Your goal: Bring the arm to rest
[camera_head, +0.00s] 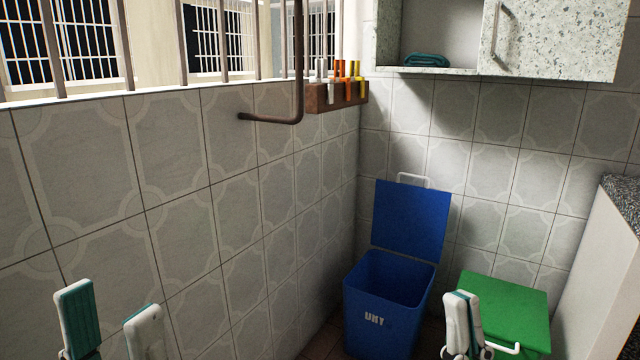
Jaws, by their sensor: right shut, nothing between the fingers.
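My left gripper (110,300) is at the bottom left, in front of the tiled wall. Its two fingers, white with teal pads, stand well apart with nothing between them. My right gripper (460,297) is at the bottom, right of centre, in front of the green bin. Its fingers are together and hold nothing. Both grippers point up in the picture, and the arms behind them are cut off by the lower edge. No steel tumbler is in view.
A blue bin (384,318) with its lid raised stands in the corner. A closed green bin (515,305) is beside it. A counter (605,270) is at the right edge. A wall cabinet (555,40), a brown pipe (298,75) and a small rack (320,100) are higher up.

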